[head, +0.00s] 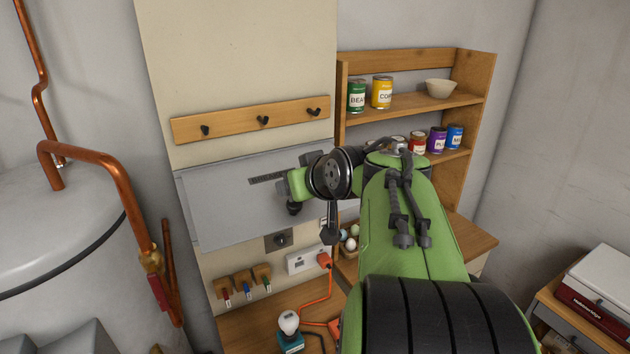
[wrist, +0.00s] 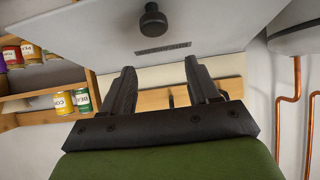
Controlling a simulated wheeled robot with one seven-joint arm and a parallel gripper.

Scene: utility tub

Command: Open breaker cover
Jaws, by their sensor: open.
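In the wrist view the cover (wrist: 100,35) fills the upper part, with the knob (wrist: 152,20) near the top edge. My gripper (wrist: 160,66) is open and empty, its two black fingers spread below the knob in that picture, apart from it.
A wooden hook rail (head: 250,119) is above the cover. A shelf (head: 460,100) with cans and a bowl stands right. Below are a switch plate (head: 279,240), a white socket with orange plug (head: 307,260) and a workbench. A tank (head: 60,230) with copper pipes is left.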

